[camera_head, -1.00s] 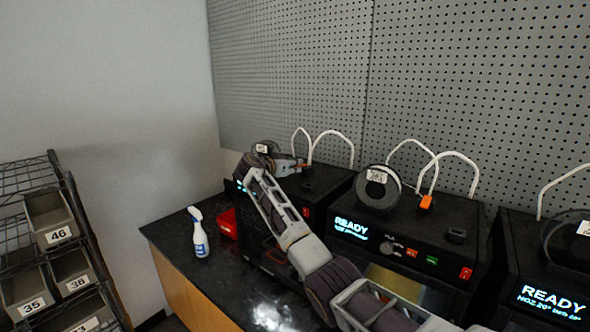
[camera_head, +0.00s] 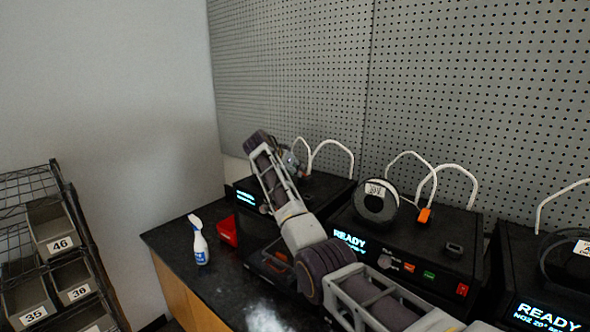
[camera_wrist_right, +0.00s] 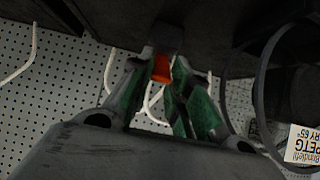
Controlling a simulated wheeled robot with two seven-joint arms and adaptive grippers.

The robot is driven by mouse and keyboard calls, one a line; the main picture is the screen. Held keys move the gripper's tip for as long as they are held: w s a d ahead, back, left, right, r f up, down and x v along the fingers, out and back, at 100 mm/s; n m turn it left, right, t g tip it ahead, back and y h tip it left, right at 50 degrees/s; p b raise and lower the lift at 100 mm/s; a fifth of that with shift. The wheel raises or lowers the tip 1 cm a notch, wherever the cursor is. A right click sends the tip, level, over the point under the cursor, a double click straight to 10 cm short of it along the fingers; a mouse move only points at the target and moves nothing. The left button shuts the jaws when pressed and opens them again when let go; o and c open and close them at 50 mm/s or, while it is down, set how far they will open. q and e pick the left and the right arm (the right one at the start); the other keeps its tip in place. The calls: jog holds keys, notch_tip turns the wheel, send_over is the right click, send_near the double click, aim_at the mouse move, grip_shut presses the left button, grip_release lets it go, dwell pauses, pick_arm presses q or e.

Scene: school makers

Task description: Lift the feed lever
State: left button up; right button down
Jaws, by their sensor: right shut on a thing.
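The feed lever is an orange-red piece (camera_wrist_right: 161,68) between the fingertips in the right wrist view. My right gripper (camera_wrist_right: 160,75), with green finger pads, is shut on it, beside a dark machine body at the top. In the head view my right gripper (camera_head: 296,160) is at the top of the left black printer (camera_head: 322,187), by its white tubes; my own arm hides the lever there. A similar orange lever (camera_head: 424,215) shows on the middle printer. My left gripper is not in view.
The middle printer (camera_head: 453,238) and a right printer (camera_head: 500,290) stand close by, with spools on top. A white spray bottle (camera_head: 200,243) and a red box (camera_head: 228,230) are on the dark counter. Grey bins (camera_head: 52,228) sit on a rack at left. A pegboard (camera_head: 480,90) is behind.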

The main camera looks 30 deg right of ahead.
jog(key=shift+r, duration=0.1)
jog(key=c, duration=1.3)
grip_release()
jog(key=shift+v, duration=5.95)
jog(key=shift+a, duration=0.1)
